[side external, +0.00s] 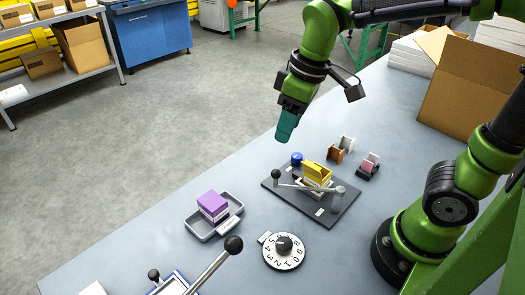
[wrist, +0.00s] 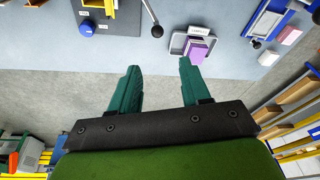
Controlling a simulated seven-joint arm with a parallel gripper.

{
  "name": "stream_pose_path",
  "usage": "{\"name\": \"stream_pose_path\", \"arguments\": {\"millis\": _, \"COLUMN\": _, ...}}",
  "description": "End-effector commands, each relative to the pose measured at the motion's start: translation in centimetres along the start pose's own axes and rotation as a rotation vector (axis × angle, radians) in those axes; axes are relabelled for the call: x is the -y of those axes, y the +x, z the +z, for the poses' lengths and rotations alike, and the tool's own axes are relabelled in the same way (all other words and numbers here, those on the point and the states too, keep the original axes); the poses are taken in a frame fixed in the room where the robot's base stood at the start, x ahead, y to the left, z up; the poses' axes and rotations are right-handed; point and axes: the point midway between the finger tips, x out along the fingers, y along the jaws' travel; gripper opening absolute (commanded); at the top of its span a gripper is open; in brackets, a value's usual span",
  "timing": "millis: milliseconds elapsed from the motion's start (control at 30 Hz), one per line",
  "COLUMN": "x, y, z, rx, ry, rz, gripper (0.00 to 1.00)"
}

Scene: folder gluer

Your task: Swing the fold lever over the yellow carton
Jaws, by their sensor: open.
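The yellow carton (side external: 316,176) sits on a dark base plate (side external: 318,216). The fold lever (side external: 305,187) is a thin silver bar with a black ball knob at its left end and a grey pivot post at its right; it appears across the near side of the carton. My gripper (side external: 283,138) has teal fingers and is above and behind the plate, apart from the lever. In the wrist view my gripper (wrist: 158,78) is open and empty. A black knob (wrist: 157,31), apparently the lever's, lies beyond the fingers; the carton (wrist: 88,4) is partly cut off.
A blue dome (side external: 297,158) stands at the plate's far corner. A grey tray (side external: 201,228) with a purple block (side external: 212,202), a numbered dial (side external: 284,251) and another black-knobbed lever (side external: 233,244) lie left and in front. Small brown and pink pieces stand behind the plate.

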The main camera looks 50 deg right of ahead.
Motion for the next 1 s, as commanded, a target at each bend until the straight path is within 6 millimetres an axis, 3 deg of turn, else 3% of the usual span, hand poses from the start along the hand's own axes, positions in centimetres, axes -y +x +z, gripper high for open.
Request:
{"name": "stream_pose_path", "arguments": {"millis": 300, "x": 0.4, "y": 0.5, "z": -2.3, "rx": 0.159, "ry": -0.372, "rz": -0.002, "gripper": 0.47}}
{"name": "stream_pose_path", "arguments": {"millis": 500, "x": 0.3, "y": -0.5, "z": -2.9, "rx": 0.207, "ry": -0.549, "rz": -0.013, "gripper": 0.47}}
{"name": "stream_pose_path", "arguments": {"millis": 767, "x": 0.3, "y": -0.8, "z": -2.4, "rx": 0.230, "ry": -0.647, "rz": -0.034, "gripper": 0.47}}
{"name": "stream_pose_path", "arguments": {"millis": 1000, "x": 0.2, "y": 0.5, "z": -2.1, "rx": 0.233, "ry": -0.652, "rz": -0.035, "gripper": 0.47}}
